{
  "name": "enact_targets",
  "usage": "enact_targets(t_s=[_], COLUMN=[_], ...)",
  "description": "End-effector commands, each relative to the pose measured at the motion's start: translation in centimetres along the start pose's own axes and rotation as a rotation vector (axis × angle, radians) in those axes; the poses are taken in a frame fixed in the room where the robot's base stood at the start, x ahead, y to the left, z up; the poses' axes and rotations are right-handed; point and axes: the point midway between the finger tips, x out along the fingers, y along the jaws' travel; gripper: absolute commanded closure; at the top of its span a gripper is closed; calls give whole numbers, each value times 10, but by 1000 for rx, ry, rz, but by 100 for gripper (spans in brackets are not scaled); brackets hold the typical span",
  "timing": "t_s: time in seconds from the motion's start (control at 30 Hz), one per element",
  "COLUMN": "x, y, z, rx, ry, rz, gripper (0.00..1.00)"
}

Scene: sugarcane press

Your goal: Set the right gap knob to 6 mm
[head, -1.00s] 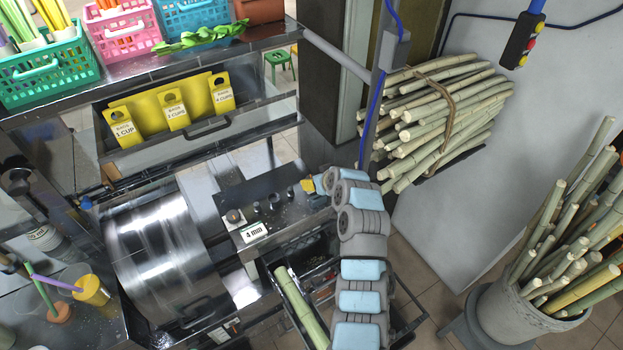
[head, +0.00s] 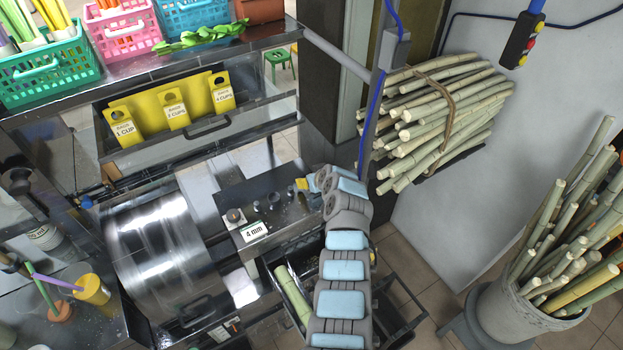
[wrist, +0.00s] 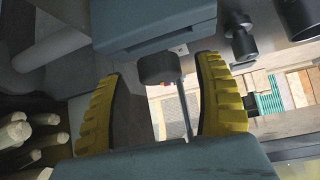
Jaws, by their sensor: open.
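The press's top plate (head: 262,208) carries a white label reading "4 mm" (head: 254,231). A round knob (head: 234,216) stands left of the label, and a short dark post stands right of it (head: 273,199). My gripper (head: 303,184) is at the plate's right end, one yellow fingertip showing; my arm hides what lies behind it. In the wrist view my gripper's (wrist: 160,75) yellow fingers are apart. A dark block-like knob (wrist: 158,68) shows between them, with visible room at both sides; I cannot tell its depth or whether it is the right gap knob.
The shiny press drum (head: 155,235) is at the left. A cane piece (head: 293,295) lies in the tray below my arm. A cylindrical part (wrist: 240,40) stands beside the fingers.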

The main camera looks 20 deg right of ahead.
Motion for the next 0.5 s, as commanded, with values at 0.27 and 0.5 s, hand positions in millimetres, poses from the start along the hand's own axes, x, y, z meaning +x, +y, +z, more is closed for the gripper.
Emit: enact_targets(t_s=[0.27, 0.5], x=[9, 10], y=[0, -1], z=[-1, -1], rx=[-1, -3], ry=[1, 1], rz=[2, 1], gripper=[31, 31])
